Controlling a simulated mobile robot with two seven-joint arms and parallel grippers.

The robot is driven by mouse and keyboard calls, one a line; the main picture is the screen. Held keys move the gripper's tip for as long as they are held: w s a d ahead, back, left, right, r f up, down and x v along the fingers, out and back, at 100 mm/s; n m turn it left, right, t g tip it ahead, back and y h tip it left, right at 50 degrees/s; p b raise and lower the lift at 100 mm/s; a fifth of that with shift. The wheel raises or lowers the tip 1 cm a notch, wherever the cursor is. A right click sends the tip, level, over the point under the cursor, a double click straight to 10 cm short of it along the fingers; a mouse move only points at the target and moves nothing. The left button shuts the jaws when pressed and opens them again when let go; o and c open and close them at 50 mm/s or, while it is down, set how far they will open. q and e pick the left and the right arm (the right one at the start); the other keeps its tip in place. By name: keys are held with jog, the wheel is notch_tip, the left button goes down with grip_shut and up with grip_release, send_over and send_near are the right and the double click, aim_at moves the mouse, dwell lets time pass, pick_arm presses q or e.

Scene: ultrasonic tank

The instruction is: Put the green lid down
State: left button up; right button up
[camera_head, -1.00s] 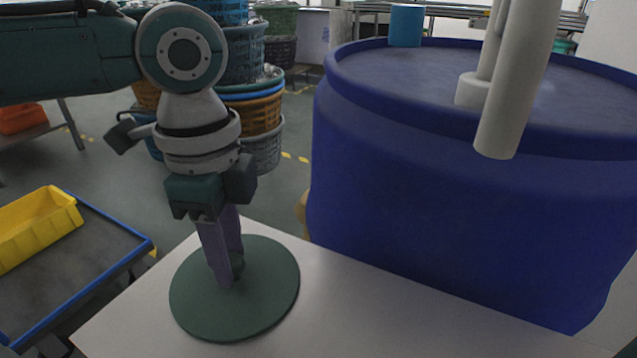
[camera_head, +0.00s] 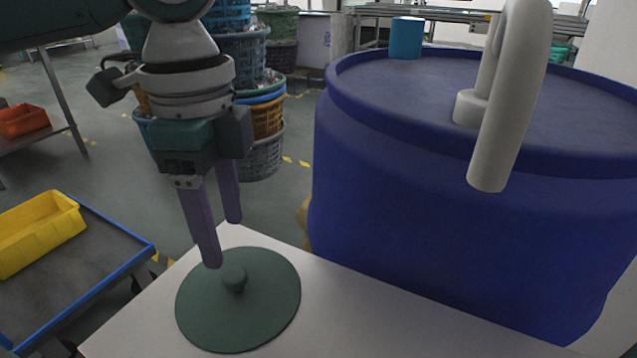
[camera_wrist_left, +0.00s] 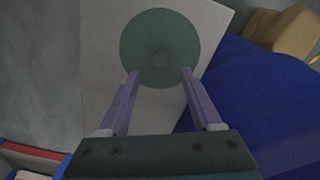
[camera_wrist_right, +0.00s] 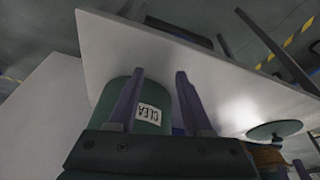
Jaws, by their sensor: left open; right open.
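The green lid (camera_head: 262,306) is a round disc with a small knob (camera_head: 234,279), lying flat on the pale table (camera_head: 345,310). My left gripper (camera_head: 223,240) is open just above the lid, its purple fingers clear of the knob. In the left wrist view the lid (camera_wrist_left: 160,35) lies beyond the two spread fingertips (camera_wrist_left: 160,74). In the right wrist view my right gripper (camera_wrist_right: 160,75) is open in front of a green canister (camera_wrist_right: 150,90) with a white label. I cannot tell whether its fingers touch it. The lid (camera_wrist_right: 275,130) also shows there.
A large blue drum (camera_head: 440,230) stands behind the table, with a pale bent pipe (camera_head: 500,130) and a blue cup (camera_head: 406,38) at its top. A cart with a yellow bin (camera_head: 40,230) is at left. Stacked baskets (camera_head: 262,150) stand behind my left gripper.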

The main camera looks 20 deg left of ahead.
pick_arm(q)
notch_tip(320, 180, up, 5)
pick_arm(e)
jog(key=shift+r+p, duration=0.45)
jog(key=shift+r, duration=0.2)
jog(key=shift+a, duration=0.1)
pick_arm(q)
jog(key=s+d+f+n+h, duration=0.1)
jog(key=s+d+f, duration=0.1)
jog(key=d, duration=0.1)
jog(key=s+d+f+n+t+h, duration=0.1)
jog(key=s+d+f+n, duration=0.1)
jog(key=s+d+f, duration=0.1)
jog(key=s+d+f+n+t+h, duration=0.1)
jog(key=s+d+f, duration=0.1)
jog(key=d, duration=0.3)
jog(key=shift+s+d+f, duration=0.2)
jog(key=shift+s, duration=0.35)
jog(key=s+a+n, duration=0.1)
jog(key=s+n+t, duration=0.1)
jog(key=n, duration=0.1)
jog(key=s+a+f+n, duration=0.1)
jog(key=shift+s+a+n+y, duration=0.3)
jog(key=s+a+n+y, duration=0.2)
jog(key=s+a+n, duration=0.1)
jog(key=s+a, duration=0.1)
jog(key=shift+s+a+f+n+t, duration=0.2)
jog(key=shift+a+f+n+t, duration=0.15)
jog(key=shift+a, duration=0.5)
